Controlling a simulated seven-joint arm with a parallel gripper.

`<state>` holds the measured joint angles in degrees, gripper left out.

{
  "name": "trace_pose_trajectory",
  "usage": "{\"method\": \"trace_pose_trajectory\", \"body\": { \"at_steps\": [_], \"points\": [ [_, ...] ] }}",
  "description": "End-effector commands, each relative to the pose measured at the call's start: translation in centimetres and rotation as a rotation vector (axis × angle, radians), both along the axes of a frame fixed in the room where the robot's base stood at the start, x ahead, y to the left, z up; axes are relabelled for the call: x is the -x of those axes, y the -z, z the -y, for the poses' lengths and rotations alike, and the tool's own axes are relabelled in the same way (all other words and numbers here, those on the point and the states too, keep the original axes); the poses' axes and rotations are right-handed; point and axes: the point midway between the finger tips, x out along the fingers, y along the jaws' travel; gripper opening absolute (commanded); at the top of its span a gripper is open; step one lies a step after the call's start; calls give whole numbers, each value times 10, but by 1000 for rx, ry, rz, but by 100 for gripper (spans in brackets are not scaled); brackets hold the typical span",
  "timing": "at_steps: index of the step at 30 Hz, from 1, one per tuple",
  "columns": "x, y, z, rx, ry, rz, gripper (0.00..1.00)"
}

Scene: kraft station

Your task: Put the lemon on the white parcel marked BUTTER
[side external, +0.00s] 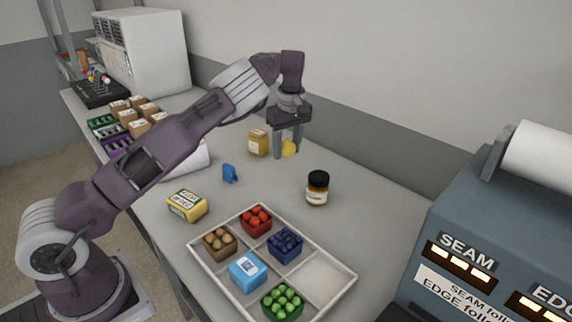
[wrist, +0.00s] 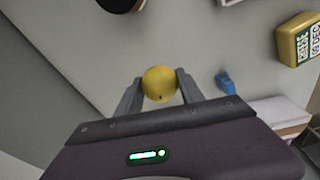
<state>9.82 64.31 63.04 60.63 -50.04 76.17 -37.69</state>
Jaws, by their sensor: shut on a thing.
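The yellow lemon (side external: 289,149) is between the fingers of my gripper (side external: 287,146), which is shut on it; the wrist view shows the lemon (wrist: 160,84) between both fingertips (wrist: 160,88). The lemon is at the back of the table, beside a tan package; I cannot tell whether it touches the table. No BUTTER marking is legible. A white object (side external: 195,160), partly hidden behind my arm, stands left of the gripper and also shows in the wrist view (wrist: 278,108); I cannot tell whether it is the parcel.
The tan package (side external: 258,143), a small blue object (side external: 229,173), a yellow labelled pack (side external: 187,205) and a dark-lidded jar (side external: 317,188) stand around. A divided tray (side external: 326,272) is in front. Crates and cartons (side external: 128,125) are left. The table between blue object and jar is clear.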

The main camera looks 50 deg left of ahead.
Motion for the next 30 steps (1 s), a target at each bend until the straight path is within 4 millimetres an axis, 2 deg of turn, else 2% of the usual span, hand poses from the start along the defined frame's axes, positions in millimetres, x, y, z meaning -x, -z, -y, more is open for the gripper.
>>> {"method": "trace_pose_trajectory", "body": {
  "at_steps": [2, 6, 8, 10, 14, 17, 21, 24, 27, 30],
  "points": [
    [-1, -12, 0, -1, 0, 2, 3],
    [1, -19, -2, 0, -4, -1, 3],
    [3, -21, -9, 1, -19, -1, 3],
    [8, -25, -26, 3, -54, 0, 3],
    [28, -38, -75, 9, -159, -3, 3],
    [52, -51, -120, 12, -261, -2, 3],
    [101, -74, -189, 14, -427, -1, 3],
    [140, -89, -231, 9, -541, 1, 3],
    [172, -101, -259, 6, -626, 0, 3],
    [192, -107, -274, 2, -677, 0, 3]
  ]
}}
